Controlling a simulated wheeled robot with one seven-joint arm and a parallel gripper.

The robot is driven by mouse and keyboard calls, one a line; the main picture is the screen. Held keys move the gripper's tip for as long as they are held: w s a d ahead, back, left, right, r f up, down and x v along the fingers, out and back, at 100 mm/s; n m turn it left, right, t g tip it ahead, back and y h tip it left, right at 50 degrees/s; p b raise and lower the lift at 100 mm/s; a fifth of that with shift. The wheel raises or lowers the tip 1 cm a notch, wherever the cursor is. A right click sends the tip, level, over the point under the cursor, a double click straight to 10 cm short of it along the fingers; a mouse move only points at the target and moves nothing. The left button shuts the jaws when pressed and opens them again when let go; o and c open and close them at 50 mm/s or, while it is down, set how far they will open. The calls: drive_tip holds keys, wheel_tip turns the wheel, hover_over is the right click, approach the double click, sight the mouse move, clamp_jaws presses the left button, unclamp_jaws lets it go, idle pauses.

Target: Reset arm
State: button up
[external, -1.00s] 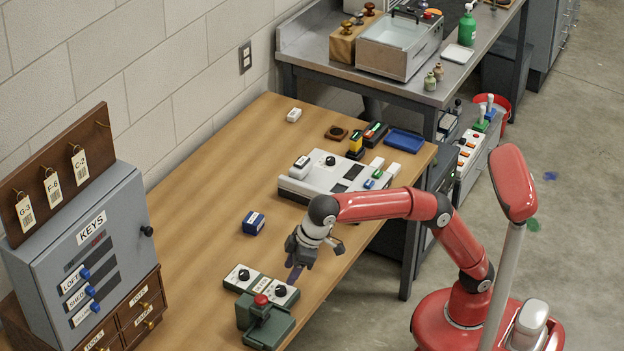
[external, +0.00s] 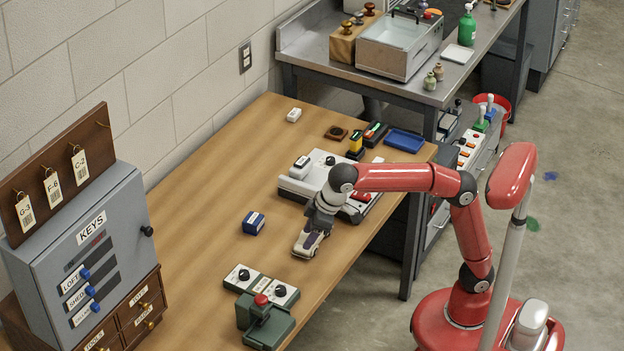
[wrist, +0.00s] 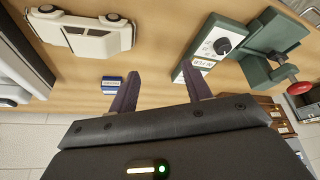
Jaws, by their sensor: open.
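My gripper (external: 314,236) hangs over the front part of the wooden table, pointing down. In the wrist view its two dark fingers (wrist: 160,75) are spread apart with nothing between them. A cream toy car (wrist: 98,38) shows in the wrist view, to the left of the fingers and clear of them. In the external view the car (external: 303,250) shows just below the fingers, partly covered by them. My red arm reaches in from the right, bent at the elbow.
A green-grey switch box (external: 262,284) and a green device with a red knob (external: 266,322) stand on the near side. A blue block (external: 254,223) lies behind my gripper. A grey console (external: 292,190) is partly behind my arm. The key cabinet (external: 95,255) stands at left.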

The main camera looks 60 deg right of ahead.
drive_tip(key=s+d+f+m, duration=0.1)
drive_tip(key=s+d+f, duration=0.1)
drive_tip(key=d, duration=0.5)
drive_tip(key=s+d+f+m, duration=0.1)
drive_tip(key=s+d, duration=0.1)
drive_tip(key=d, duration=0.6)
drive_tip(key=s+d+f+m+t+h, duration=0.1)
drive_tip(key=s+d+f, duration=0.1)
drive_tip(key=d, duration=0.6)
drive_tip(key=shift+s+d+f, duration=0.2)
drive_tip(key=shift+s+f, duration=0.1)
drive_tip(key=s+d+f+m+h, duration=0.1)
drive_tip(key=s+d+f+m, duration=0.2)
drive_tip(key=s+d+f, duration=0.7)
wheel_tip(320, 180, down, 2)
drive_tip(key=shift+s+d+f, duration=0.1)
drive_tip(key=shift+s+d, duration=0.2)
drive_tip(key=shift+s, duration=0.45)
